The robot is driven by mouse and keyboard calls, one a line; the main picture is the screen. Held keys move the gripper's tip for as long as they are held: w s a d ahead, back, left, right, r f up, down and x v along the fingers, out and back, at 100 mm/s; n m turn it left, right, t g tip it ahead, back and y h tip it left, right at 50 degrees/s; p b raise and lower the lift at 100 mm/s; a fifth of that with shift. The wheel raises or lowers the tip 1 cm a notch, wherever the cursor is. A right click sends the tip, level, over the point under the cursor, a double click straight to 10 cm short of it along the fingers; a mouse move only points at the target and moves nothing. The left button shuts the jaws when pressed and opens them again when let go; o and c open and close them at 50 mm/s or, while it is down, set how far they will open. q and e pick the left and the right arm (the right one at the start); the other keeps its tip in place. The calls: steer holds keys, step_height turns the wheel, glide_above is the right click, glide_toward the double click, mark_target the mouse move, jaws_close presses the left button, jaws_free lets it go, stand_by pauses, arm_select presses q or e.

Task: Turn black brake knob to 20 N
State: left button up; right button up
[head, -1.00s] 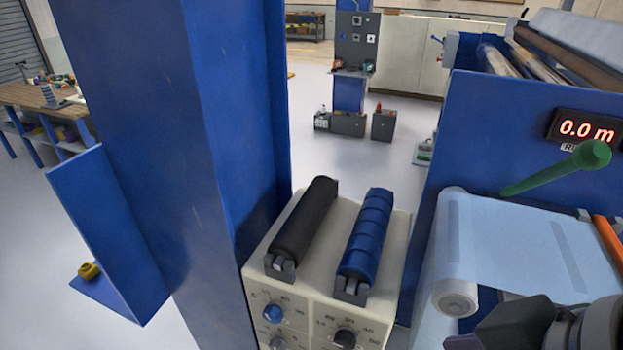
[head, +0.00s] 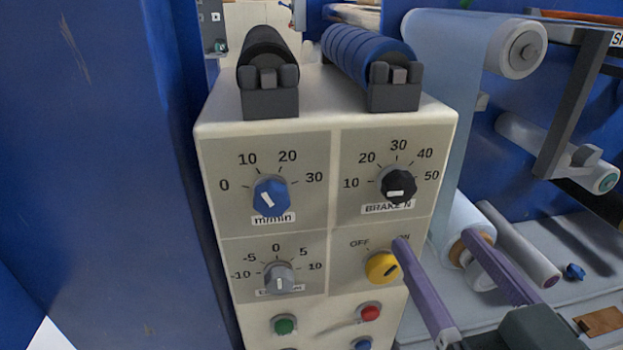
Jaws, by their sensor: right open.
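The black brake knob (head: 398,184) sits at the upper right of the cream control panel (head: 334,225), above a label reading BRAKE N. Its scale runs 10, 20, 30, 40, 50 from left over the top to right. A short white mark shows low on the knob's face; I cannot read its setting surely. My right gripper (head: 436,240) is open and empty, with two purple fingers spread apart. Its left fingertip is just right of the yellow OFF/ON switch (head: 382,267), below the brake knob and apart from it. My left gripper is not in view.
A blue m/min knob (head: 271,195) and a grey knob (head: 279,278) are on the panel's left. Green (head: 284,325) and red (head: 369,312) buttons are below. Black (head: 267,52) and blue (head: 365,54) rollers lie on top. A blue column (head: 120,150) stands left.

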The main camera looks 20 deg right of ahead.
mark_target(402, 195)
steer(key=x, duration=0.9)
steer(key=shift+w+d, duration=0.15)
steer(key=shift+w, duration=0.2)
steer(key=shift+c, duration=0.3)
jaws_close()
steer(key=shift+r+m+p, duration=0.1)
steer(key=shift+m+p, duration=0.25)
steer(key=shift+m, duration=1.85)
steer(key=shift+m+p, duration=0.35)
steer(key=shift+m, duration=1.85)
